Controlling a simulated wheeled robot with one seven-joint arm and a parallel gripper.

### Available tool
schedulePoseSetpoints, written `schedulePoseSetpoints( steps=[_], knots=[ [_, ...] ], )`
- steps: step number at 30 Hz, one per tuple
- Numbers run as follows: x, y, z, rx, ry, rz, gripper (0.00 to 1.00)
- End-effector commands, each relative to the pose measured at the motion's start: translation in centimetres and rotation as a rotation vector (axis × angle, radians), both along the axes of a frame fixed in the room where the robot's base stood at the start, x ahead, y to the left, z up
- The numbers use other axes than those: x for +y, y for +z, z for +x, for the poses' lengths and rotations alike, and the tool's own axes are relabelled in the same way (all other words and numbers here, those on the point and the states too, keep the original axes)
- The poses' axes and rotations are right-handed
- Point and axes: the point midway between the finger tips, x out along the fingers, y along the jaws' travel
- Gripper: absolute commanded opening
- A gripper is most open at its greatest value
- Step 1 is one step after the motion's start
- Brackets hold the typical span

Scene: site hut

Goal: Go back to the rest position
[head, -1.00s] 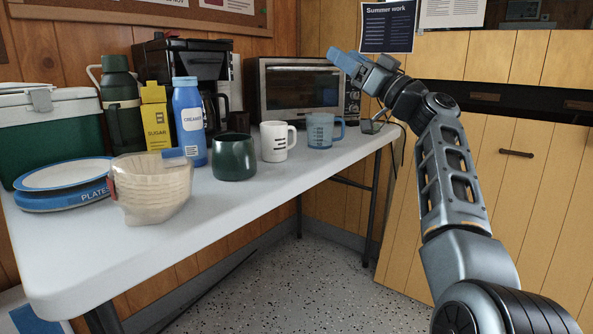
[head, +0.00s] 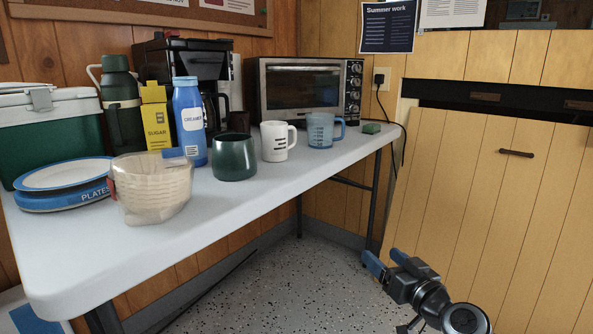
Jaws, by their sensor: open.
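My gripper (head: 384,259) is low at the lower right of the head view, in front of the wooden cabinet and over the speckled floor. Its two blue-tipped fingers are apart, with nothing between them. It is clear of the table and touches nothing that I can see. Most of my arm is folded down out of the bottom of the picture.
The white table (head: 75,255) bears plates (head: 62,187), a filter stack (head: 150,190), a creamer bottle (head: 190,125), a green mug (head: 234,158), a white mug (head: 275,142), a blue cup (head: 321,131) and a green sponge (head: 371,128). The floor (head: 290,285) is clear.

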Motion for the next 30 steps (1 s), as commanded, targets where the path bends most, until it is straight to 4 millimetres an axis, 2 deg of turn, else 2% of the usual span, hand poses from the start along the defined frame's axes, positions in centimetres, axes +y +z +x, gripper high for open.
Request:
schedulePoseSetpoints(
  steps=[1, 6, 9, 15, 22, 26, 30],
  knots=[
    [-0.5, -2.3, -2.1, 0.028, -0.025, -0.016, 0.72],
    [-2.3, -7.9, -8.8, 0.097, -0.111, -0.063, 0.72],
    [-3.1, -10.4, -13.0, 0.13, -0.156, -0.09, 0.72],
    [-4.4, -13.5, -21.8, 0.175, -0.231, -0.138, 0.72],
    [-5.1, -14.2, -31.7, 0.201, -0.294, -0.184, 0.72],
    [-5.0, -13.4, -37.0, 0.206, -0.317, -0.204, 0.72],
    [-4.8, -11.7, -42.3, 0.208, -0.334, -0.22, 0.72]
  ],
)
